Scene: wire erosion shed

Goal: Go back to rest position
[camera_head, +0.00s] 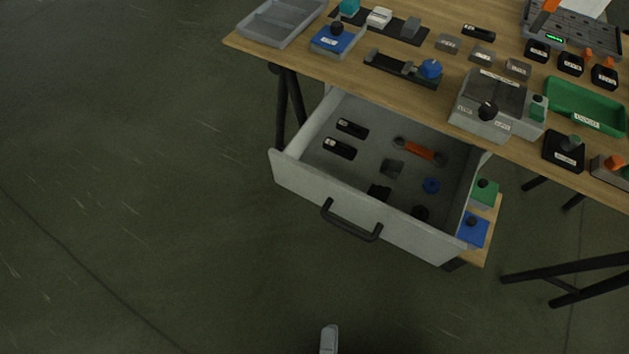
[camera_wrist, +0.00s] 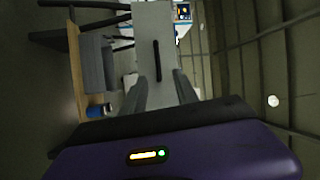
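My gripper (camera_wrist: 161,78) shows in the wrist view with its two grey fingers spread apart and nothing between them. Beyond the fingertips is the pale front of the drawer (camera_wrist: 147,22) with its black handle (camera_wrist: 157,60). In the head view the drawer (camera_head: 296,178) is pulled open below the workbench (camera_head: 350,62), and its black handle (camera_head: 350,221) faces the open floor. A small pale piece (camera_head: 329,339) at the bottom edge is probably part of my arm or gripper. It is apart from the drawer and handle.
A grey tray (camera_head: 282,20), a grey box (camera_head: 487,105) and a green tray (camera_head: 588,105) stand on the bench. The floor (camera_head: 130,200) at left and front is clear.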

